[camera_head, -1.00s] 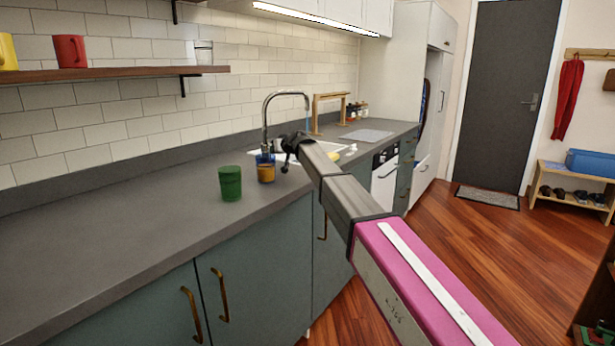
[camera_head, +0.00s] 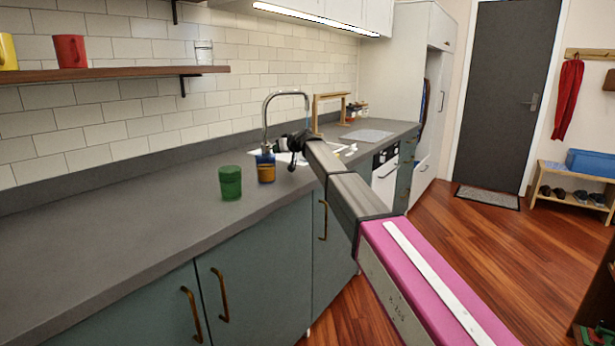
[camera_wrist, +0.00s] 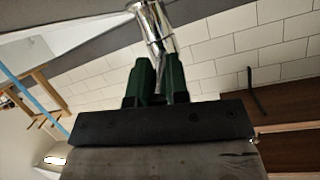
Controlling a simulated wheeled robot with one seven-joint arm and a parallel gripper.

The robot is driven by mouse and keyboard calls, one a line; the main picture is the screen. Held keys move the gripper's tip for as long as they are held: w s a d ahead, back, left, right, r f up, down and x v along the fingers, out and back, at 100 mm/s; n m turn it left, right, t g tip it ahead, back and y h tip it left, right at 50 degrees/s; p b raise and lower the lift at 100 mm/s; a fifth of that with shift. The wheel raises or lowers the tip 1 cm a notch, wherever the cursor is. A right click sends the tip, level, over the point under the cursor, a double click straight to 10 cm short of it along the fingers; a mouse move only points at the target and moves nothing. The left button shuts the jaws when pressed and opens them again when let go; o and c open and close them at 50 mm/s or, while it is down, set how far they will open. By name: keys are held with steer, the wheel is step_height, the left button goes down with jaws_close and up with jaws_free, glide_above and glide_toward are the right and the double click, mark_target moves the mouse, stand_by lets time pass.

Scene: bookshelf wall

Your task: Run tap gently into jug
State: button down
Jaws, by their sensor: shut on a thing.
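The chrome gooseneck tap (camera_head: 265,118) rises behind the counter by the sink, its spout curving to the right. In the wrist view my gripper (camera_wrist: 161,72) has its two dark green fingers closed around a chrome part of the tap (camera_wrist: 152,22). In the head view my arm's end is at the tap's base and hides the grip. A thin blue streak (camera_wrist: 42,92) shows at the left in the wrist view; it looks like water. No jug can be made out; the sink is mostly hidden behind my arm.
A green cup (camera_head: 230,182) and a blue-and-amber container (camera_head: 266,166) stand on the grey counter (camera_head: 130,230) left of my arm. A wooden frame (camera_head: 330,105) stands beyond the sink. A shelf (camera_head: 110,73) holds a red mug (camera_head: 71,51). The left counter is clear.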

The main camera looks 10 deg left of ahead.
stand_by(0.3)
steer(key=shift+w+d+n+g, duration=0.25)
steer(key=shift+w+n+g, duration=0.35)
steer(key=shift+g, duration=0.1)
steer(key=shift+w+n+g+y, duration=0.1)
steer(key=shift+n+g+y, duration=0.2)
steer(key=shift+y, duration=0.1)
steer(key=shift+w+d+n+g, duration=0.15)
steer(key=shift+w+n+g, duration=0.1)
steer(key=shift+n+g, duration=0.05)
steer(key=shift+w, duration=0.15)
steer(key=c, duration=0.9)
jaws_free()
steer(key=shift+w+d, duration=0.1)
steer(key=shift+d, duration=0.05)
steer(key=shift+r, duration=0.1)
